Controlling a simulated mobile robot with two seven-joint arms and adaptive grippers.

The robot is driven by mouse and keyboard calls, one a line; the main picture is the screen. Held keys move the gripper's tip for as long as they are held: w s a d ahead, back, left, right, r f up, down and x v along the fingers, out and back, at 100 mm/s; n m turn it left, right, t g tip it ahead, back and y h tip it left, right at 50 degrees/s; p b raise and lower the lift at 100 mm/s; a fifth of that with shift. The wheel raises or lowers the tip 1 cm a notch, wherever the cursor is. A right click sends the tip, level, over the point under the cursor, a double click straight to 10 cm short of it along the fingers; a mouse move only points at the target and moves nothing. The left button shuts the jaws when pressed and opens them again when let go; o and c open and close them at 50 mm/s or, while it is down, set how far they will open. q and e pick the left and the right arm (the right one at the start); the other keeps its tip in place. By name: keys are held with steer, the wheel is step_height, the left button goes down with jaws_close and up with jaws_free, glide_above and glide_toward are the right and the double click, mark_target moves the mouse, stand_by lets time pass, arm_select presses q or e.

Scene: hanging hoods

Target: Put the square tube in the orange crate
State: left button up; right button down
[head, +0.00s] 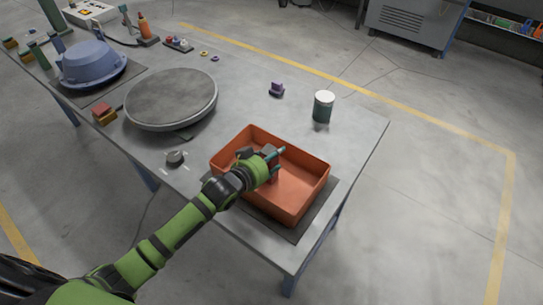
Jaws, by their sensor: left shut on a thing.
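The orange crate (309,201) stands on a dark mat near the table's front right corner. My left arm reaches in from the lower left, and my left gripper (270,163) is over the crate's inside. It is shut on a thin teal piece, which I take to be the square tube (278,153). The piece sticks out past the fingers, slightly tilted. The gripper hides much of it, and its height above the crate floor is hard to tell. My right gripper is out of view.
A round grey turntable (171,97) and a blue-grey hood (90,62) stand to the left. A dark knob (175,157) is left of the crate. A white-lidded green jar (322,107) and a purple piece (277,89) stand behind it. Table between them is clear.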

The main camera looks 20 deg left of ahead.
arm_select(q)
steer(key=shift+f, duration=0.1)
steer(key=o, duration=1.6)
steer(key=b+v, duration=0.1)
steer(key=v, duration=1.1)
